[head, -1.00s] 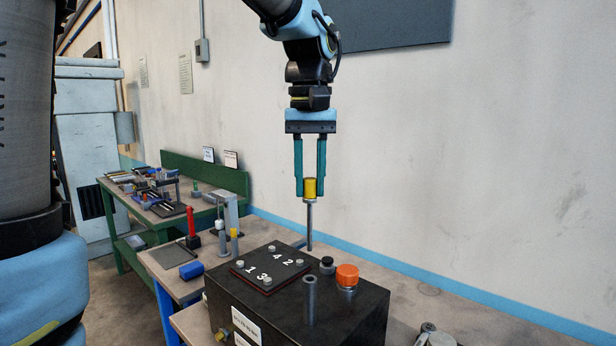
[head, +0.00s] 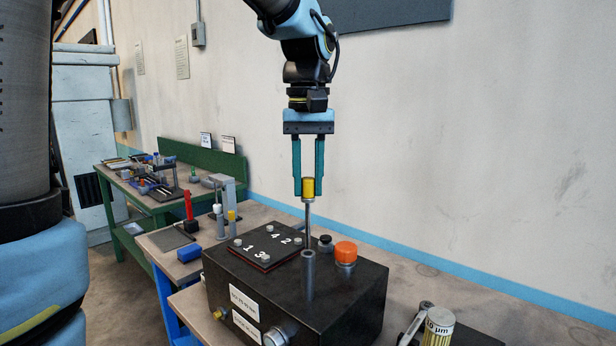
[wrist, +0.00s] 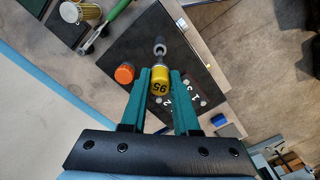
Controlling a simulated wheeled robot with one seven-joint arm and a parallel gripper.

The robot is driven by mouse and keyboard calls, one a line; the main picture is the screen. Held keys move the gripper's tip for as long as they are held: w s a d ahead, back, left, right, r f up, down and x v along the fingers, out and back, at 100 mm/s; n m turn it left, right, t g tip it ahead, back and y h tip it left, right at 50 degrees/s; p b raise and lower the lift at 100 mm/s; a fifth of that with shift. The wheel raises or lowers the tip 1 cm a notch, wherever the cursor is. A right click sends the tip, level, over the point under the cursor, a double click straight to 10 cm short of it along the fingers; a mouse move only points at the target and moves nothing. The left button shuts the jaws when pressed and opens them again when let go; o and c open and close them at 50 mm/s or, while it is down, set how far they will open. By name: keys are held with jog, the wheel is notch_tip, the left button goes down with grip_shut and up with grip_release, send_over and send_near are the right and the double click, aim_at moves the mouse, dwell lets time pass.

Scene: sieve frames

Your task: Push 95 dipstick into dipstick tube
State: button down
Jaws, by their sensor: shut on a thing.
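The dipstick has a yellow handle (head: 308,189) and a thin grey rod (head: 308,225) pointing straight down. The handle is marked 95 in the wrist view (wrist: 160,82). My gripper (head: 308,190) is shut on the yellow handle, above the black box (head: 350,300). The dipstick tube (head: 308,278) is a grey upright pipe on top of that box; it also shows in the wrist view (wrist: 160,48). In the head view the rod's lower end lines up with the tube's top rim. I cannot tell whether the tip is inside, touching or just behind it.
An orange cap (head: 345,252) and a small black cap (head: 325,242) stand close to the tube. A numbered black plate (head: 264,246) lies on the box. A blue block (head: 189,253) lies at the left.

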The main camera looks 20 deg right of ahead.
aim_at(308, 249)
jog(key=shift+f, duration=0.25)
dwell(0.4)
jog(key=shift+f+b, duration=0.7)
jog(key=shift+f, duration=0.4)
jog(key=shift+f+b, duration=0.35)
jog(key=shift+f, duration=0.2)
jog(key=shift+f+b, duration=0.55)
jog(key=shift+f, duration=0.5)
jog(key=shift+f, duration=0.25)
dwell(0.3)
jog(key=shift+f+b, duration=0.85)
jog(key=shift+f, duration=0.5)
jog(key=shift+f, duration=0.3)
jog(key=shift+f+b, duration=0.35)
jog(key=shift+b, duration=0.05)
jog(key=shift+f, duration=0.1)
